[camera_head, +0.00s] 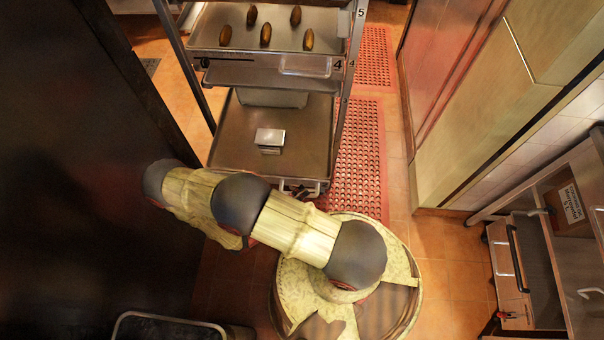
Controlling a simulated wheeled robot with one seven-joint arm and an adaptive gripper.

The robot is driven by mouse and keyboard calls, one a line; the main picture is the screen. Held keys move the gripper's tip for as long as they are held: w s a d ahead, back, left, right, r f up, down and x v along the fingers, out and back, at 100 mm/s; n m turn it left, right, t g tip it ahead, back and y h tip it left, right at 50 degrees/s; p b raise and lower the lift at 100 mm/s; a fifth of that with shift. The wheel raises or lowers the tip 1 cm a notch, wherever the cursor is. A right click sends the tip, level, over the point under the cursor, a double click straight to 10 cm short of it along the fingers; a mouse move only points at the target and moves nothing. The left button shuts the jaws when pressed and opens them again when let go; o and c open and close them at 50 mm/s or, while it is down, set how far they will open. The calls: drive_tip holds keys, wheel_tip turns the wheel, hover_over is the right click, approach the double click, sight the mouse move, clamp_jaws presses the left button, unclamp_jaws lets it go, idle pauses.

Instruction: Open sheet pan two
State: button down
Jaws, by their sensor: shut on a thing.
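A rack (350,62) with numbered levels stands at the top centre; the numbers 5 and 4 are readable. A low, wide metal sheet pan (228,145) sticks out of it toward me, below the levels marked 4 and 5. Its own number is not readable. My arm crosses in front of the pan's near end. The small part of my gripper (302,188) that shows is at the middle of the pan's front edge, shut on that edge. The rest of my gripper is hidden behind my arm.
A small metal box (270,137) lies on the pan. The upper tray (280,36) holds several dark oval items. A dark panel (70,170) closes the left side. A red mat (362,150) and open floor lie to the right, beside cabinets (540,60).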

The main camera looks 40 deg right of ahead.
drive_tip(key=s+a, duration=0.8)
drive_tip(key=a, duration=0.2)
drive_tip(key=shift+s+f, duration=0.15)
drive_tip(key=shift+s, duration=0.05)
drive_tip(key=c, duration=1.8)
unclamp_jaws()
drive_tip(key=shift+c, duration=0.2)
drive_tip(key=a, duration=0.7)
drive_tip(key=shift+w+a+f, duration=0.15)
drive_tip(key=shift+w+f, duration=0.2)
drive_tip(key=shift+f, duration=0.1)
drive_tip(key=shift+a+r, duration=0.1)
